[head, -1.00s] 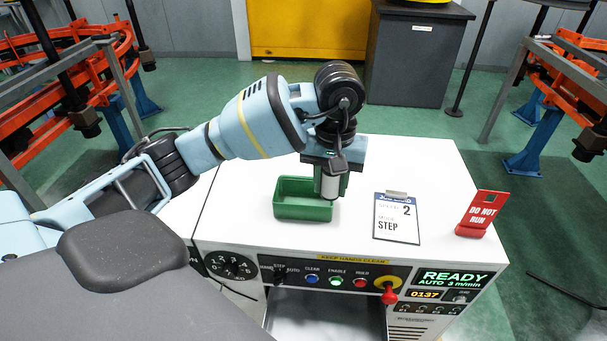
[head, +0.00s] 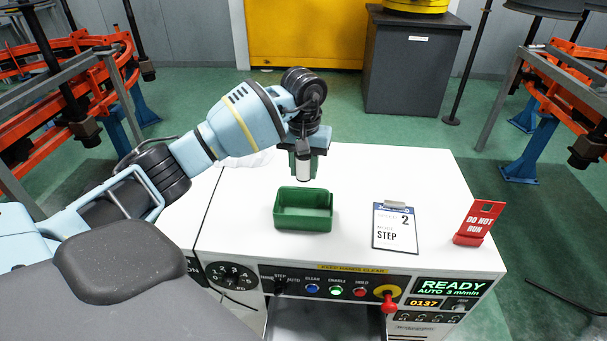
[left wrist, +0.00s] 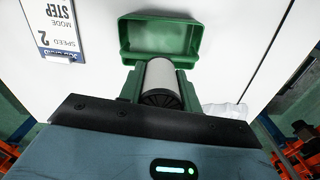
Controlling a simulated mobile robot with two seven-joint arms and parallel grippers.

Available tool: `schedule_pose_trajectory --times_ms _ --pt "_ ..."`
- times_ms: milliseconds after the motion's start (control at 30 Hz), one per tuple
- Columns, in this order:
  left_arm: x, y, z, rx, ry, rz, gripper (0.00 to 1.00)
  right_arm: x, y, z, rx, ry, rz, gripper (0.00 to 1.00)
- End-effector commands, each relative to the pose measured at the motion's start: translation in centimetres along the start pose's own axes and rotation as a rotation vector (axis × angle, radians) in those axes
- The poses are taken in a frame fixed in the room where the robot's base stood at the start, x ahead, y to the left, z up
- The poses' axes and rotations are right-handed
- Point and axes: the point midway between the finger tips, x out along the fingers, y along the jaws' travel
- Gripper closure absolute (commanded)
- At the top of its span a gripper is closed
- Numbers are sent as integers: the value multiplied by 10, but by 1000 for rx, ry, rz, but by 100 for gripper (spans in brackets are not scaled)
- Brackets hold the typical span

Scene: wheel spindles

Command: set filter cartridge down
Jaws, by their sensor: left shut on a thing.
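The filter cartridge (head: 303,172) is a pale cylinder with a dark end cap, which shows in the left wrist view (left wrist: 161,78). My left gripper (head: 303,162) is shut on it and holds it pointing down, apparently above the white machine top. In the head view it appears just behind the green open tray (head: 303,222). In the left wrist view the tray (left wrist: 158,55) lies beyond the cartridge's tip, which overlaps the tray's near edge in the picture. The tray's visible inside looks empty. My right gripper is not in view.
On the white top (head: 400,165), a clipboard (head: 394,228) lies right of the tray, and a red "DO NOT RUN" sign (head: 478,222) stands at the right. A control panel (head: 340,285) runs along the front. The top behind the clipboard is clear.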

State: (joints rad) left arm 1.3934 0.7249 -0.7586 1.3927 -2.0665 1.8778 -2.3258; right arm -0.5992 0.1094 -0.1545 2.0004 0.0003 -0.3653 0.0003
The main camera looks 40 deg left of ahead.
Motion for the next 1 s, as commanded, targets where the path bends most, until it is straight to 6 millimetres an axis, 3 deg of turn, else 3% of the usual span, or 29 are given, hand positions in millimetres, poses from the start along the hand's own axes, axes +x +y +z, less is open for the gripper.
schedule_pose_trajectory --times_ms 167,700,733,900,1000 --pt "22 1 1 1 -1 0 89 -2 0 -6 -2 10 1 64" --pt "33 0 1 1 -1 -2 89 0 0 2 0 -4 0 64" --pt "33 0 1 1 -1 -1 65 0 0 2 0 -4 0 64" --pt "32 1 1 1 0 -1 45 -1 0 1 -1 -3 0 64" --pt "32 1 1 1 0 -1 45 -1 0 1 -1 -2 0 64"
